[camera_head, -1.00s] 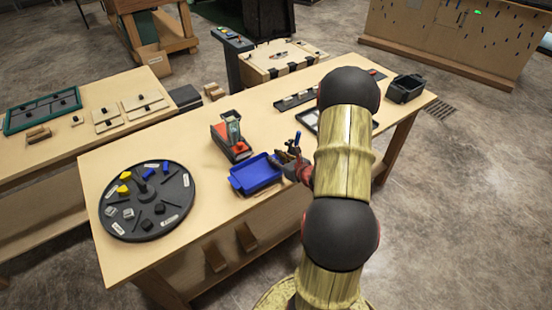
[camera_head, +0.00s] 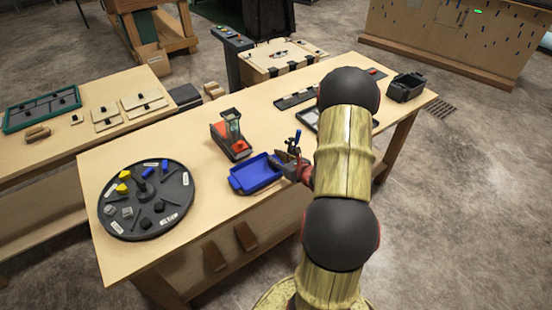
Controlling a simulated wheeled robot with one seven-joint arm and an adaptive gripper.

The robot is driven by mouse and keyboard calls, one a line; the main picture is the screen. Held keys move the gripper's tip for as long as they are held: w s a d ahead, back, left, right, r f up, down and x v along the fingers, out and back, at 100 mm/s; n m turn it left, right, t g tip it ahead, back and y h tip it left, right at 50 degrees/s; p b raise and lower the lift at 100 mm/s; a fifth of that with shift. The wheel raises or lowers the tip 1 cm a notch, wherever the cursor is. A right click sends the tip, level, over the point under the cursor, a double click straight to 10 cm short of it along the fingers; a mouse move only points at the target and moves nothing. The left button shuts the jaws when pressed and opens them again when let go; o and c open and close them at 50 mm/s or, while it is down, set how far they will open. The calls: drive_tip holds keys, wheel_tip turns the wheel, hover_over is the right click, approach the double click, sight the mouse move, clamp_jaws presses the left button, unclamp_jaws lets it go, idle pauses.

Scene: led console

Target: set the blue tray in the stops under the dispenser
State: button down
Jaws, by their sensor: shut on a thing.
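The blue tray (camera_head: 255,174) is a shallow open box with a handle-like lip at its left end, close to the front edge of the table. My gripper (camera_head: 285,164) is at the tray's right side and is shut on it, partly hidden by my arm. The dispenser (camera_head: 233,132) stands just behind and left of the tray, with a red and dark base and a clear upright hopper. The tray is in front of the dispenser, apart from its base. I cannot make out the stops.
A black round carousel (camera_head: 147,225) with yellow, blue and grey pieces lies on the wooden table (camera_head: 210,200) to the left. A dark open bin (camera_head: 405,87) stands at the far right. Flat dark trays lie behind my arm.

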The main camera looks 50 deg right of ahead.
drive_tip(key=shift+f+b, duration=0.55)
drive_tip(key=shift+f, duration=0.1)
idle(0.5)
drive_tip(key=c, duration=1.7)
unclamp_jaws()
drive_tip(key=shift+o, duration=0.8)
drive_tip(key=shift+s, duration=0.1)
drive_tip(key=v, duration=1.1)
drive_tip(key=shift+s+a, duration=0.15)
drive_tip(key=shift+s, duration=0.25)
drive_tip(key=shift+r, duration=0.1)
